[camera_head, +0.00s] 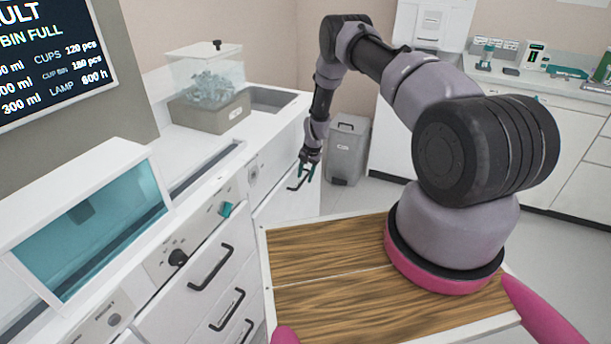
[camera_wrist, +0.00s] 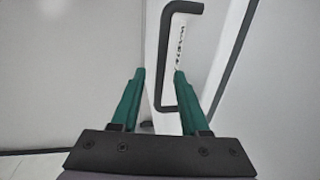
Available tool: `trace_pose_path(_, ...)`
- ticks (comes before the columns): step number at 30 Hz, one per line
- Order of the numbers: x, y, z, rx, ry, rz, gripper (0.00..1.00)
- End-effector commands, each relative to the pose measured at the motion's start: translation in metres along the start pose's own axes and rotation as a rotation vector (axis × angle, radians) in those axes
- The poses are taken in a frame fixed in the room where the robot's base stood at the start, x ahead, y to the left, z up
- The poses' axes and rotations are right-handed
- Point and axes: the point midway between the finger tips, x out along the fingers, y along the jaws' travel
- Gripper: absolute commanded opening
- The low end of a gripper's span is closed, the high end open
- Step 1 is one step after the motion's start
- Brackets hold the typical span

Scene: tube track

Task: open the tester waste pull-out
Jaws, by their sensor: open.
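The tester waste pull-out (camera_head: 283,207) is a white front at the far end of the left counter, and it looks flush with the cabinet. Its black bar handle (camera_head: 296,186) shows beside my gripper (camera_head: 307,168). In the wrist view, the handle (camera_wrist: 165,62) stands upright on the white front, next to a vertical label (camera_wrist: 181,48) that seems to read WASTE. My gripper (camera_wrist: 159,72) is open, its green fingers pointing at the handle. The long bar appears between the fingertips in the picture. I cannot tell whether they touch it.
Drawers with black handles (camera_head: 210,268) and knobs line the left counter. A clear bin (camera_head: 207,88) and a teal-windowed box (camera_head: 92,222) stand on top. A grey waste bin (camera_head: 347,150) stands on the floor just beyond the pull-out. Open floor lies right of it.

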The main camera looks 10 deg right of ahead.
Motion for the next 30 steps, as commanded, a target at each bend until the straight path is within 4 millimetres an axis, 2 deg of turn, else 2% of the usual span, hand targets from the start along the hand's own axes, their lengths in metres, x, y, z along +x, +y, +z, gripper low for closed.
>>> trace_pose_path(4,-0.0003,-0.0001,-0.0001,0.0,0.0,0.0,0.45)
trace_pose_path(5,-0.0003,-0.0002,-0.0001,0.0,0.0,0.0,0.41)
trace_pose_path(6,-0.0004,-0.0002,-0.0001,0.0,0.0,0.0,0.26)
trace_pose_path(8,-0.0004,-0.0002,-0.0001,0.0,0.0,0.0,0.03)
trace_pose_path(9,-0.0005,-0.0002,-0.0001,0.0,0.0,0.0,0.0)
trace_pose_path(30,-0.0008,-0.0003,-0.0002,0.0,0.0,0.0,0.0)
